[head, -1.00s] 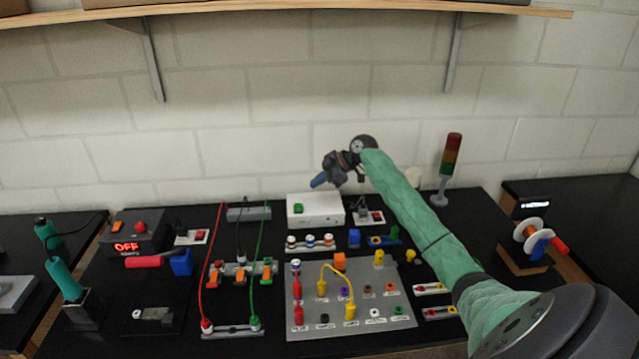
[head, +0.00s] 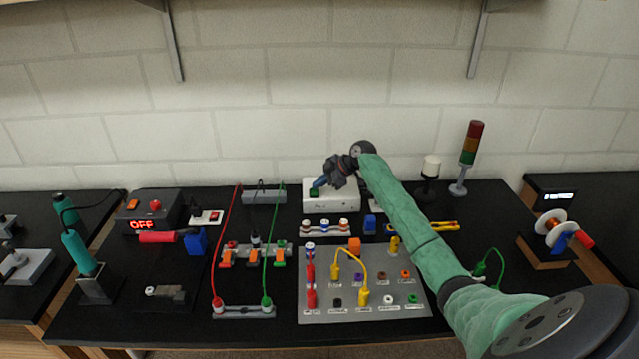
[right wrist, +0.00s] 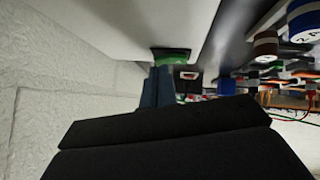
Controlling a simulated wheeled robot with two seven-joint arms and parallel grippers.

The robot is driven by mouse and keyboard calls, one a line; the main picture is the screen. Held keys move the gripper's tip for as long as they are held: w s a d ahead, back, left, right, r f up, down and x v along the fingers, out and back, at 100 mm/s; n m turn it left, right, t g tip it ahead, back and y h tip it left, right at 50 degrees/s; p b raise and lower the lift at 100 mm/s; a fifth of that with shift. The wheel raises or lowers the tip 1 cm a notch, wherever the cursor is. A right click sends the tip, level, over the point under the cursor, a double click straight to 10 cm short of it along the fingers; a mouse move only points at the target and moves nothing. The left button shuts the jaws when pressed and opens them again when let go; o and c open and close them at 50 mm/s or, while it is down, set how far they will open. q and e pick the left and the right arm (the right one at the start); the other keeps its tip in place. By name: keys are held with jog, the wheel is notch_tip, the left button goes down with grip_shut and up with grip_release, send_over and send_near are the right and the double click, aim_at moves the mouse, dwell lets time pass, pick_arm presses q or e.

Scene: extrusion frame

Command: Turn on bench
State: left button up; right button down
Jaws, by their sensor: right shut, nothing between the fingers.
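A white box (head: 345,196) with a green button (head: 314,192) stands at the back middle of the black bench (head: 120,322). My right gripper (head: 319,183) is shut and empty, its blue fingertips at the green button in the head view. In the right wrist view, the blue fingertips (right wrist: 158,85) meet or nearly meet the green button (right wrist: 172,55) on the white box (right wrist: 130,25); I cannot tell whether they press it. A dark box with a red OFF display (head: 142,224) stands at the back left. My left gripper is not in view.
A grey board with plugs and a yellow cable (head: 318,318) lies at the front middle. Red and green cables stand to its left. A signal tower (head: 468,160) and a white-topped lamp (head: 431,167) stand at the back right. A teal soldering iron (head: 77,250) is at left.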

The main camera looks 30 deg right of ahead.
jog(key=shift+w+d+f, duration=0.1)
jog(key=shift+f, duration=0.1)
jog(key=shift+f+g+b, duration=0.1)
jog(key=shift+g+b, duration=0.2)
jog(key=shift+b, duration=0.05)
pick_arm(q)
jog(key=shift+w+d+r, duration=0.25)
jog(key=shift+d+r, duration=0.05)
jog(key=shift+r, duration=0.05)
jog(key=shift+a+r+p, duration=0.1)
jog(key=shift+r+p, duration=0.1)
jog(key=shift+p, duration=0.15)
pick_arm(e)
jog(key=shift+s+a+r, duration=0.2)
jog(key=shift+s+a, duration=0.25)
jog(key=shift+s, duration=0.2)
